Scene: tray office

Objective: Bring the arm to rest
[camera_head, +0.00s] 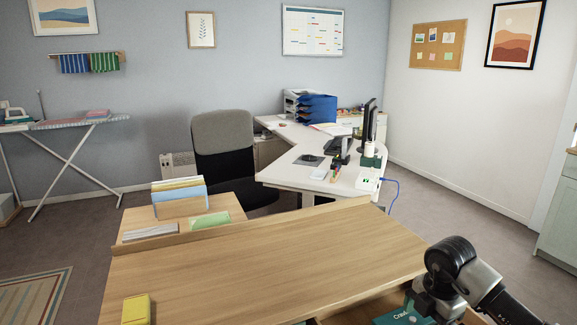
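My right arm comes in at the bottom right. Its gripper (432,304) is low at the picture's bottom edge, over the near right corner of the wooden tabletop (270,260). The fingertips are hidden, so I cannot tell whether it is open or shut. A teal item with white lettering (398,317) lies just beside and below it; I cannot tell whether they touch. My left gripper is not in view.
A yellow block (136,309) stands at the tabletop's near left. Behind the raised back edge are a file holder (180,205) and papers. A white desk (325,178) with a monitor and an office chair (225,150) stand beyond. The tabletop's middle is clear.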

